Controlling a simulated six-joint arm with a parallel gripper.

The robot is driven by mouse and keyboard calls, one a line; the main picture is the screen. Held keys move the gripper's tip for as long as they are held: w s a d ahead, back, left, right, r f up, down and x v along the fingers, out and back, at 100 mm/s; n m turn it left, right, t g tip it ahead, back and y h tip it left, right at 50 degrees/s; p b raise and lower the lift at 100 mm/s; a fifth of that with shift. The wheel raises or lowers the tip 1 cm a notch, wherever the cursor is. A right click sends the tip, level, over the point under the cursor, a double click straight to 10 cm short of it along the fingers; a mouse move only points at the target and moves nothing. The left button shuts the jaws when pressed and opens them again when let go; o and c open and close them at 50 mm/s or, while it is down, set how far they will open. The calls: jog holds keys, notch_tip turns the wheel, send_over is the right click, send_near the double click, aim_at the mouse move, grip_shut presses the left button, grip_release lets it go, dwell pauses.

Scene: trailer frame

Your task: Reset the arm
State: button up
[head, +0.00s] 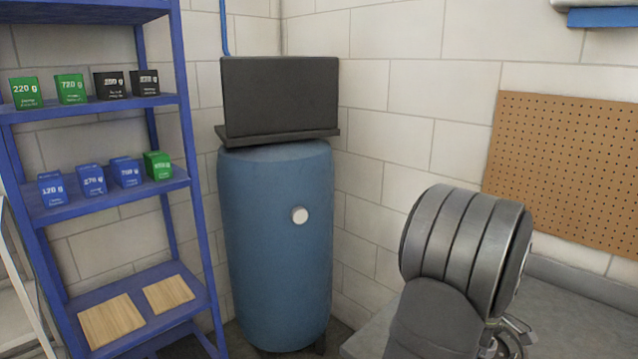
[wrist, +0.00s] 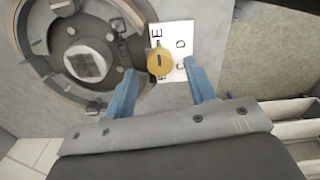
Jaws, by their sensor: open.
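My gripper (wrist: 159,68) shows in the wrist view with its two blue fingers spread apart and nothing held between them. A round yellow knob (wrist: 158,62) with a dark slot lies in line with the gap between the fingertips; I cannot tell how far beyond them it is. A white card with black letters (wrist: 182,38) is behind the knob. The gripper cannot be made out in the head view.
A round dark fixture (wrist: 88,62) is left of the fingers. White slatted edges (wrist: 300,130) are at lower right. The head view shows a blue shelf (head: 120,200) with labelled boxes, a blue tank (head: 275,240), a pegboard (head: 565,170) and a grey worktop (head: 570,300).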

notch_tip(320, 180, up, 15)
notch_tip(320, 180, down, 17)
jog(key=shift+f, duration=0.2)
jog(key=shift+r+m, duration=0.25)
jog(key=shift+m, duration=0.65)
jog(key=m, duration=1.1)
jog(key=shift+m, duration=2.4)
